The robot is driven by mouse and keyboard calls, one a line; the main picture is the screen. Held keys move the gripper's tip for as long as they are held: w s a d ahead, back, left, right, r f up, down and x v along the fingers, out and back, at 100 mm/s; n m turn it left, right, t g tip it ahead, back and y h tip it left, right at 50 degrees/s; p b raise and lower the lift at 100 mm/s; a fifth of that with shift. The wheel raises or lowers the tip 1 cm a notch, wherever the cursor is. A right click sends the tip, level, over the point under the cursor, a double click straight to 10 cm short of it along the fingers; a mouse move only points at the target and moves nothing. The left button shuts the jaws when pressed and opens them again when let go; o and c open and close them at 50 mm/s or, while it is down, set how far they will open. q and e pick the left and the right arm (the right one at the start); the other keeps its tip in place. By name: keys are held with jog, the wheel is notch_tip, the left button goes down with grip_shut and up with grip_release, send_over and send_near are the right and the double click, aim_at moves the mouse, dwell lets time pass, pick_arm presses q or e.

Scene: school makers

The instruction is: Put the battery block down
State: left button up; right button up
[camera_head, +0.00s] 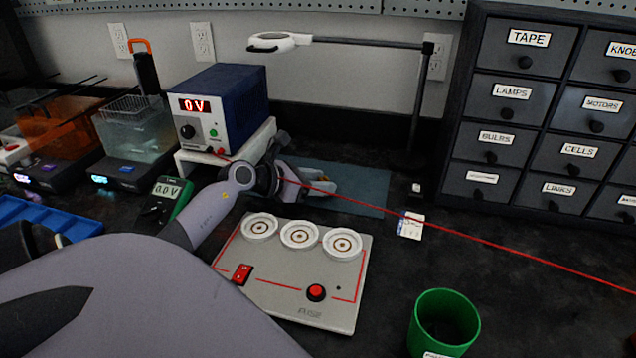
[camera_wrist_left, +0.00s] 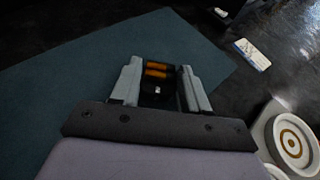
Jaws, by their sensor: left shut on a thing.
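My left gripper (camera_head: 322,188) reaches over the blue-green mat (camera_head: 362,188) behind the grey board. The left wrist view shows its two pale fingers (camera_wrist_left: 157,86) shut on the battery block (camera_wrist_left: 156,88), a small black block with orange bands. The block sits between the fingers, above or on the mat (camera_wrist_left: 60,75); I cannot tell whether it touches. In the head view the block is mostly hidden by the gripper. My right gripper is not in view.
The grey board (camera_head: 290,275) with three white round holders stands in front of the mat. A green cup (camera_head: 444,320) is at front right, a white card (camera_head: 411,225) right of the mat. A power supply (camera_head: 219,105) stands at the back left. A thin red line crosses rightward.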

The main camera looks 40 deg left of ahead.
pick_arm(q)
jog(key=shift+f, duration=0.1)
jog(key=o, duration=1.2)
jog(key=shift+c, duration=0.2)
jog(key=shift+s+r, duration=0.15)
jog(key=shift+r, duration=0.05)
jog(key=v, duration=1.1)
jog(key=shift+s+r, duration=0.2)
jog(key=shift+s, duration=0.1)
